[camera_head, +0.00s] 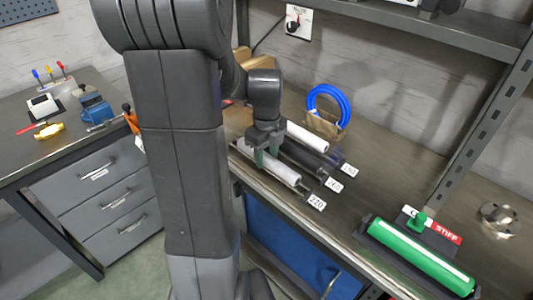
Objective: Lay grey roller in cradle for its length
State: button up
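A light grey roller (278,171) lies along the front cradle, which bears the label 220 (316,201). I cannot tell whether it rests fully in the cradle or is just above it. My gripper (265,155) points down over the roller's left part, with its fingers on either side of it. Whether the fingers press on the roller is too small to tell. A dark middle cradle labelled 240 (334,184) looks empty. A whiter roller (307,136) lies at the back cradle, whose label (350,168) is hard to read. My arm hides the cradles' left ends.
A green roller (420,256) sits in a dark holder at the bench's front right, by a red STIFF label (447,233). A blue ring (329,104) stands behind the cradles. A metal flange (500,219) lies far right. A shelf (430,30) overhangs the back.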

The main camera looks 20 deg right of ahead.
jog(key=shift+o, duration=1.2)
notch_tip(320, 180, up, 14)
jog(key=shift+p, duration=0.35)
jog(key=shift+f, duration=0.2)
notch_tip(320, 180, down, 13)
jog(key=shift+s+f+b, duration=0.1)
jog(key=shift+f+b, duration=0.05)
jog(key=shift+b, duration=0.2)
jog(key=shift+r+p, duration=0.3)
jog(key=shift+p, duration=0.15)
jog(key=shift+r+p, duration=0.6)
jog(key=shift+r, duration=0.4)
